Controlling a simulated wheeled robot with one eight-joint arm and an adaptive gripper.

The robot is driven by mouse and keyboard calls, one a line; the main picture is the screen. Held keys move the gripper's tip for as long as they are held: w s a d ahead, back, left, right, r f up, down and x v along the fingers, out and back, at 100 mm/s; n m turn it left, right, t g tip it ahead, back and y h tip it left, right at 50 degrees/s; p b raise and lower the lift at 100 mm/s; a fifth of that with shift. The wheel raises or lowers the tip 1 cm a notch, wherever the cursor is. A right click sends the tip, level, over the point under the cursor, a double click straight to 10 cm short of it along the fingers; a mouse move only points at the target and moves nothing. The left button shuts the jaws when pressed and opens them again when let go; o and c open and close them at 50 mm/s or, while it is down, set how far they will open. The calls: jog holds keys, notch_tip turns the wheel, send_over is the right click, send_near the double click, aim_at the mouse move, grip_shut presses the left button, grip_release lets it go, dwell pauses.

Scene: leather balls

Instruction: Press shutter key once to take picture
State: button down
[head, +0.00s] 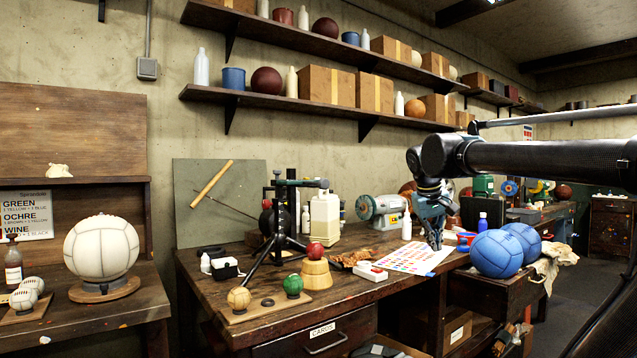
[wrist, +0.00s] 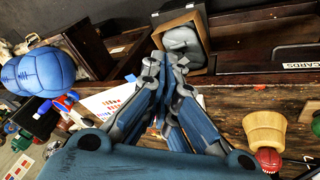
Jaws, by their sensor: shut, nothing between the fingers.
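A small white box with a red patch on top (head: 372,272), which may be the shutter key, lies near the front edge of the workbench (head: 222,295). I cannot make it out clearly in the wrist view. A black stand with legs and a cross arm (head: 281,215) stands left of it, over the bench. My gripper (head: 434,241) points down above the right part of the colour sheet (head: 408,260), right of the white box and apart from it. In the wrist view my gripper's fingers (wrist: 166,70) are together and empty.
A red ball (head: 316,251) on a wooden cup (head: 316,274) stands left of the white box. Brown scraps (head: 352,258) lie behind it. Blue balls (head: 495,254) sit right of my gripper. Ochre (head: 239,298) and green (head: 293,285) balls stand at the front left.

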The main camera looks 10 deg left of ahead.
jog(key=w+a+r+n+t, duration=0.1)
jog(key=w+a+r, duration=0.4)
jog(key=a+r, duration=0.3)
jog(key=w+a+r+n+t, duration=0.15)
jog(key=w+a+r, duration=0.25)
jog(key=a+r, duration=0.45)
jog(key=a+r+n+t+y, duration=0.1)
jog(key=a+r, duration=0.5)
jog(key=a, duration=0.4)
jog(key=w+a+r+n+t, duration=0.1)
jog(key=a+r+n, duration=0.1)
jog(key=a+r, duration=0.5)
jog(key=a, duration=0.3)
jog(key=shift+w+a+r+y, duration=0.15)
jog(key=shift+a+r+y, duration=0.15)
jog(key=shift+y, duration=0.1)
jog(key=shift+f, duration=0.1)
jog(key=shift+f, duration=4.35)
jog(key=shift+f, duration=0.75)
jog(key=shift+r, duration=0.8)
